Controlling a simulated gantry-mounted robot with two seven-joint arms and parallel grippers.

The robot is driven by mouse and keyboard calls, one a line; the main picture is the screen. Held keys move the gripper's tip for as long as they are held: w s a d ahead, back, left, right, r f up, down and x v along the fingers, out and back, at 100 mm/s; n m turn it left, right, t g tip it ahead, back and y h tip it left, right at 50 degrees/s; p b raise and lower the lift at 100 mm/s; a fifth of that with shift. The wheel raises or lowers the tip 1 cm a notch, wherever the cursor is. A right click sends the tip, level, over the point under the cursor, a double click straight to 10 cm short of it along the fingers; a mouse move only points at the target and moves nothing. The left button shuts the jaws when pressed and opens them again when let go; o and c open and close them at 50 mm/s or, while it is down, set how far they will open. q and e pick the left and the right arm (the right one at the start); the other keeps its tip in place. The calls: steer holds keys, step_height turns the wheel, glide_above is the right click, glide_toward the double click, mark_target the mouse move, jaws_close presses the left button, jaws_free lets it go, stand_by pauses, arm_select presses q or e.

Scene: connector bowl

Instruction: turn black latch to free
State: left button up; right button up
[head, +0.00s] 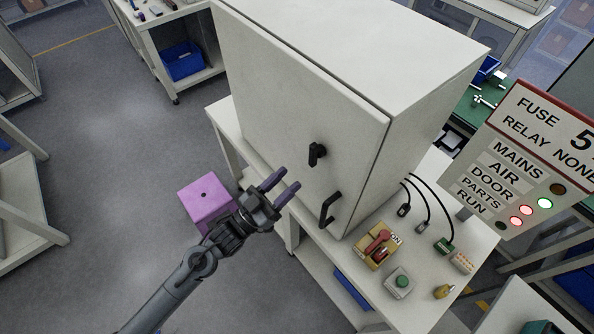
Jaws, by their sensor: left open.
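The black latch (317,154) is a small dark handle on the front door of the large white cabinet (290,97). It looks roughly upright. A separate black pull handle (330,208) sits lower on the same door. My left gripper (283,188) is open and empty, its two fingers pointing up and right toward the door. It is below and left of the latch and apart from it in the picture. The cabinet door appears shut. My right gripper is not in view.
A purple box (206,201) stands left of the cabinet, partly behind my left arm. On the bench (437,267) are a red switch on a yellow base (377,246), a green button box (399,282), a padlock (443,291) and cables. A sign panel (527,160) stands at right. Floor at left is clear.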

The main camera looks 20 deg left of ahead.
arm_select(q)
steer(key=shift+v, duration=1.35)
steer(key=s+a+f+n+g+y, duration=0.1)
steer(key=s+f+n+g+y, duration=0.1)
steer(key=s+f+g+y, duration=0.5)
steer(key=s+f+n+g+y, duration=0.1)
steer(key=s+f+g+y, duration=0.1)
steer(key=s+f+g, duration=0.6)
steer(key=s+r+p, duration=0.2)
steer(key=r+p, duration=0.6)
steer(key=r, duration=0.1)
steer(key=s+r+g+p, duration=0.1)
steer(key=s+r+p, duration=0.1)
steer(key=r+p, duration=0.7)
steer(key=shift+r+g+y+p, duration=0.3)
steer(key=shift+r, duration=0.5)
